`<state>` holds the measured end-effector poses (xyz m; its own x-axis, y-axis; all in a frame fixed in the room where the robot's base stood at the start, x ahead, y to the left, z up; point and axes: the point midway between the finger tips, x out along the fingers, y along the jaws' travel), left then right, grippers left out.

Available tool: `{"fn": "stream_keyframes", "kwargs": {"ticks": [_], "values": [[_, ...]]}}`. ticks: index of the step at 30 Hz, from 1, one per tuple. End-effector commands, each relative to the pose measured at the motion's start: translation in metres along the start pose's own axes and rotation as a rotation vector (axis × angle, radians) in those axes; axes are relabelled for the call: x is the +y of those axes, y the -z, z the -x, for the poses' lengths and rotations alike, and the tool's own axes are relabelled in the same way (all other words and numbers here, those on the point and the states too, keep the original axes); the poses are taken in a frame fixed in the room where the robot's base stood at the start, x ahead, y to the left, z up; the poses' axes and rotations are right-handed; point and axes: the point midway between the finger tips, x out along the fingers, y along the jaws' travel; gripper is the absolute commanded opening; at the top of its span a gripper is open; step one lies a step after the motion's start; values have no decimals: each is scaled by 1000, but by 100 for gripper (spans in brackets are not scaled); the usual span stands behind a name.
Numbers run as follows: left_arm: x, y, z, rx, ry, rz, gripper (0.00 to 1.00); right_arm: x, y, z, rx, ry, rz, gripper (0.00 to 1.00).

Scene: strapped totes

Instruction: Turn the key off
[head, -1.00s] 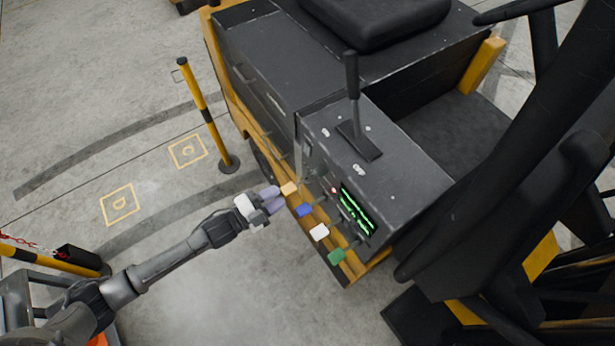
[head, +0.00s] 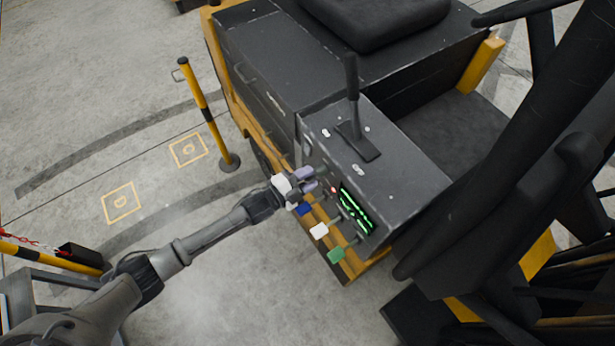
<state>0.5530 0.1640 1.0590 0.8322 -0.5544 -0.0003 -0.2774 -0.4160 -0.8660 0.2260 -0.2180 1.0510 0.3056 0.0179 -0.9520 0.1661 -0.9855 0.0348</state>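My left gripper (head: 309,180) is at the side panel of the dark forklift console (head: 385,170), close to its upper left end. Its two purple fingertips look a little apart, reaching toward the panel. No key can be made out; the spot at the fingertips is covered by the gripper. A small red light (head: 333,190) glows just right of the fingertips. A green lit display (head: 357,208) is on the same panel. My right gripper is not in view.
Blue (head: 303,209), white (head: 319,231) and green (head: 336,255) tags stick out below the panel. A black lever (head: 352,95) stands on the console top. A yellow-black post (head: 203,115) stands on the floor to the left.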

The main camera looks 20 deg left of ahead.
Motion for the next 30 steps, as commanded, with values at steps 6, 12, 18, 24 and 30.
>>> {"fn": "stream_keyframes", "kwargs": {"ticks": [6, 12, 18, 24, 30], "values": [[0, 0, 0, 0, 0, 0, 26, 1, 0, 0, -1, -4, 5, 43], [0, 0, 0, 0, 0, 0, 7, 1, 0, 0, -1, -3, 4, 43], [0, 0, 0, 0, 0, 0, 0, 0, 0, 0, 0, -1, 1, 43], [0, 0, 0, 0, 0, 18, 0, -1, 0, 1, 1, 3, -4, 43], [-1, 0, 0, 0, 0, 108, 0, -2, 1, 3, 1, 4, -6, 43]]}}
